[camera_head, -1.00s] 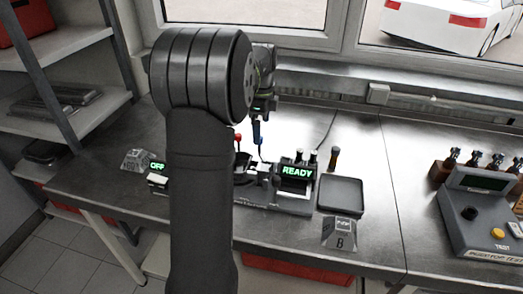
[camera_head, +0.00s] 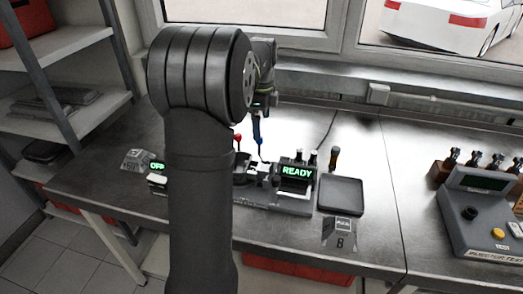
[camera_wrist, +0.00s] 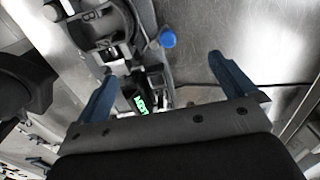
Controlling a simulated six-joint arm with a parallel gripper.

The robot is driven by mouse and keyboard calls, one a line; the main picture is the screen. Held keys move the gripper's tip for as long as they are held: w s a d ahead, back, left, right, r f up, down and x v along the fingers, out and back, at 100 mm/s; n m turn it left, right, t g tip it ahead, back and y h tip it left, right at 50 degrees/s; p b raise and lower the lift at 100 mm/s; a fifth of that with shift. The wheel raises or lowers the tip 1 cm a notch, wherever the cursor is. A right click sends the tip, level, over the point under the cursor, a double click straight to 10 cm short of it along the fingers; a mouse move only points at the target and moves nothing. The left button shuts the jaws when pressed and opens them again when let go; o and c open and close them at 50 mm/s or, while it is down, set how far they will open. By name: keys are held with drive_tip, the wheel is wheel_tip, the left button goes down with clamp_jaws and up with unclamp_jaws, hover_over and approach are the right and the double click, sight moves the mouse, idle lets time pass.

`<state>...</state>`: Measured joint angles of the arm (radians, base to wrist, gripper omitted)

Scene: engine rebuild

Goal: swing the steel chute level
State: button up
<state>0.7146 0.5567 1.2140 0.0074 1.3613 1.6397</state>
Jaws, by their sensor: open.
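My gripper (camera_head: 258,138) hangs over the bench fixture (camera_head: 270,203), its blue fingers pointing down. In the wrist view my gripper (camera_wrist: 162,66) is open, with nothing between its fingers. A blue ball knob (camera_wrist: 167,38) on a short lever shows just beyond the fingertips, between them across the picture, apart from both. Grey metal parts of the fixture lie beside the knob. I cannot tell for certain which of them is the steel chute, or its tilt. My arm hides the fixture's left part in the head view.
A red-knobbed lever (camera_head: 237,138) stands left of my gripper. A lit READY display (camera_head: 297,171) is at the fixture's right, with a dark tray (camera_head: 341,195) beyond it. An OFF display (camera_head: 157,166) is at left. A tester box (camera_head: 487,215) stands far right.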

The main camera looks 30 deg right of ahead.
wheel_tip(320, 180, up, 8)
drive_tip(key=shift+s, duration=0.1)
idle(0.4)
